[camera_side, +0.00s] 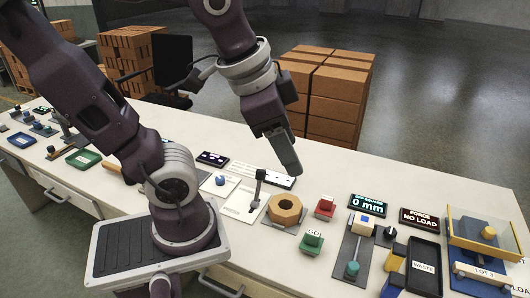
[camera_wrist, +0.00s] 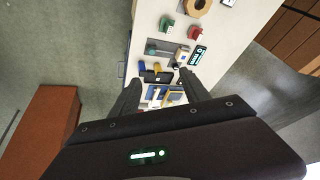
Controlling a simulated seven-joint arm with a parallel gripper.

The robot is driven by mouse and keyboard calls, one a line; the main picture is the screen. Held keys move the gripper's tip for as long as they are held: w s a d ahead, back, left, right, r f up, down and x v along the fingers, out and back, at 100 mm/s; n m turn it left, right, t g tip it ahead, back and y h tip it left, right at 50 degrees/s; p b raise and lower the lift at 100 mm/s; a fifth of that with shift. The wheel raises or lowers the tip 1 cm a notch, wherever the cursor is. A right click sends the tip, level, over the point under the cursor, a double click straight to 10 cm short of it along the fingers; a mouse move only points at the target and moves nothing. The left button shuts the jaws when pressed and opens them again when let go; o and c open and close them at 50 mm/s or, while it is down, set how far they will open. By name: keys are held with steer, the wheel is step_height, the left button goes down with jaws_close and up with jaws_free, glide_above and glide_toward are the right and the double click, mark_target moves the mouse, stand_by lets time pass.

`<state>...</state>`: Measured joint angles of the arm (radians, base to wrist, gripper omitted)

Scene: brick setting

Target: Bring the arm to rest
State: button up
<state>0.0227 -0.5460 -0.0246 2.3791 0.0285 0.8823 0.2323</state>
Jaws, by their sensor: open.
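My gripper (camera_side: 290,166) hangs above the back part of the white bench (camera_side: 330,168), between the lever stand (camera_side: 257,188) and the red block (camera_side: 325,207) in the side view. It looks empty and clear of the bench. In the wrist view my gripper (camera_wrist: 158,84) shows two dark fingers spread apart, with nothing between them but the bench and its fixtures beyond. A wooden hexagonal ring (camera_side: 285,210) lies on a grey plate below and near the gripper. It also shows at the top of the wrist view (camera_wrist: 199,7).
A green "GO" block (camera_side: 311,242), two displays (camera_side: 367,204) (camera_side: 419,219), a black waste tray (camera_side: 424,266) and a yellow-framed fixture (camera_side: 485,240) fill the bench's right end. Stacked cartons (camera_side: 337,97) and a chair (camera_side: 172,62) stand behind the bench.

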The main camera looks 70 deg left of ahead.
steer(key=s+n, duration=0.2)
steer(key=s+f+n, duration=0.1)
steer(key=s, duration=0.1)
steer(key=shift+a+t, duration=0.2)
steer(key=shift+t, duration=0.1)
